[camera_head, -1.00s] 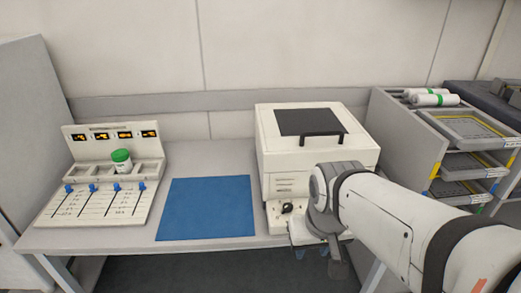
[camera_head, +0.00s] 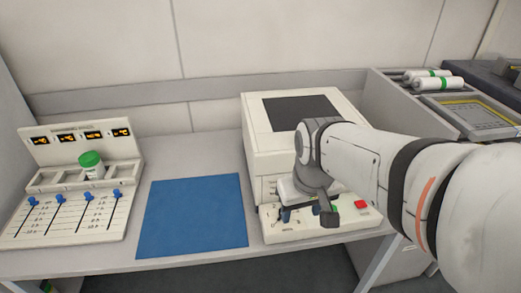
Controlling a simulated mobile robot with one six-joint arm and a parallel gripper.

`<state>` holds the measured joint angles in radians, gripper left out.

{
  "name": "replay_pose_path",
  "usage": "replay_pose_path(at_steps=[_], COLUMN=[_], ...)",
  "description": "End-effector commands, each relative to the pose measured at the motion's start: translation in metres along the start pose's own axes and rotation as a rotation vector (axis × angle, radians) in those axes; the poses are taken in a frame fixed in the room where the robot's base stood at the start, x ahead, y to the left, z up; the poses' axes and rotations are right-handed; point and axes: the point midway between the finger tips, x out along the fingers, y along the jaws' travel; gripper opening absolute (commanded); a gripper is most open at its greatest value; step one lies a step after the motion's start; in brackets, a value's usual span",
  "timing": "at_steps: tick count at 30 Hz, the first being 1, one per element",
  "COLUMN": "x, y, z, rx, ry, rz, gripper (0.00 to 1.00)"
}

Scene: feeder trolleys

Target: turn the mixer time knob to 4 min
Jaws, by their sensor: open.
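The mixer is a white box (camera_head: 270,150) with a dark panel on its lid, at the right of the bench. Its low front control panel (camera_head: 277,231) juts out below, with a red button (camera_head: 361,204) at its right end. My gripper (camera_head: 307,214) is open and points down over this panel, left of the red button. The time knob cannot be made out; my gripper and wrist cover the middle of the panel. I cannot tell whether the fingers touch anything.
A blue mat (camera_head: 195,215) lies left of the mixer. Further left stands a white unit (camera_head: 80,150) with small lit displays, blue sliders and a green-capped jar (camera_head: 92,166). A grey rack (camera_head: 390,105) with white rolls (camera_head: 432,82) and trays stands to the right.

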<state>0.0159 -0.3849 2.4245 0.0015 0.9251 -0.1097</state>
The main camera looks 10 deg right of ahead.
Motion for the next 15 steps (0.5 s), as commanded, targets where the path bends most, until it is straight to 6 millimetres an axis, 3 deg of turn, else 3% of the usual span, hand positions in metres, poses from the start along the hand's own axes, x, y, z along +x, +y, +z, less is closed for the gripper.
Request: replay_pose_path(at_steps=[1, 9, 15], x=[0.016, 0.069, 0.086], y=[0.002, 0.01, 0.013], z=[-0.013, -0.085, -0.108], rx=[-0.047, -0.364, -0.476], ry=[-0.023, -0.132, -0.165], rz=[-0.003, -0.039, -0.058], gripper=[0.52, 0.52, 0.52])
